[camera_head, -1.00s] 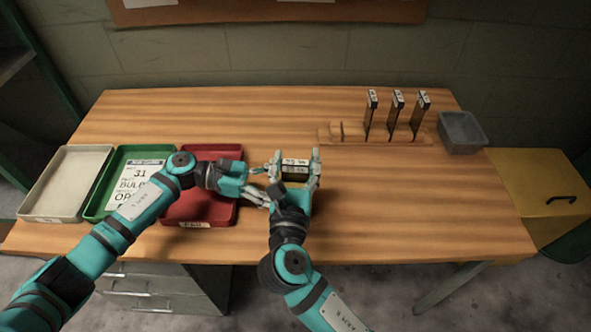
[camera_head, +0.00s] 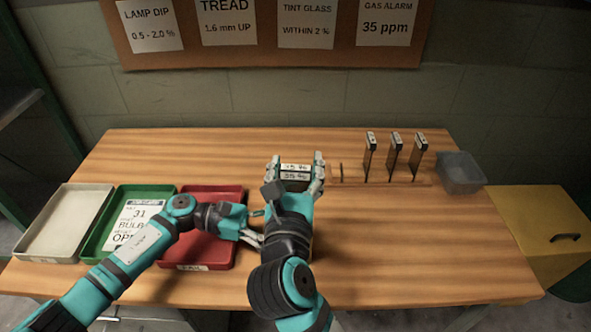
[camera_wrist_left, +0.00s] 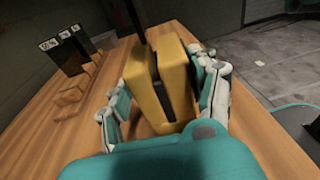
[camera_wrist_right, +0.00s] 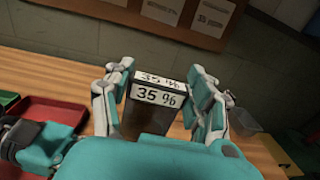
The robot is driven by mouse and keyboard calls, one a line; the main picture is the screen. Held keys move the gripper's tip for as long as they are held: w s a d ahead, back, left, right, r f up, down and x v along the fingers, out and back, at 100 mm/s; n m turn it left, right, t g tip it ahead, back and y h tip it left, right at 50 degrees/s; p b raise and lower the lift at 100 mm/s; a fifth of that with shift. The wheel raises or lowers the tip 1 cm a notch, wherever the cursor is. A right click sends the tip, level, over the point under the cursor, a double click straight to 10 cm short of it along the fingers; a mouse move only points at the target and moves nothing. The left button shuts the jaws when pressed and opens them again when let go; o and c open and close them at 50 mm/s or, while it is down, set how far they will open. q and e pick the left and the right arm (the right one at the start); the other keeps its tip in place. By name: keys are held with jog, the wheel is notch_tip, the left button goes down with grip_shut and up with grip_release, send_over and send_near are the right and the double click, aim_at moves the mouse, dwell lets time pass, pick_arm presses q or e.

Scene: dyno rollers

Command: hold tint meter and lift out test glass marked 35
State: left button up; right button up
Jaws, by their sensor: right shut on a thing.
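The tint meter (camera_wrist_left: 180,85) is a yellow block with a dark slot, upright on the table in the left wrist view. My left gripper (camera_wrist_left: 165,85) has a finger close against each side of it; it also shows in the head view (camera_head: 252,228). My right arm hides the meter in the head view. My right gripper (camera_head: 295,170) is shut on the dark test glass marked 35 % (camera_wrist_right: 150,115) and holds it upright above the meter. Its white labels (camera_head: 295,172) face up and toward me. A thin dark strip above the slot shows in the left wrist view.
A wooden rack (camera_head: 350,181) with several dark glasses (camera_head: 393,155) stands at the back right, beside a grey bin (camera_head: 461,172). White (camera_head: 35,254), green (camera_head: 95,247) and red (camera_head: 215,264) trays lie at the left. The table's right front is clear.

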pick_arm(q)
jog(key=o, duration=0.4)
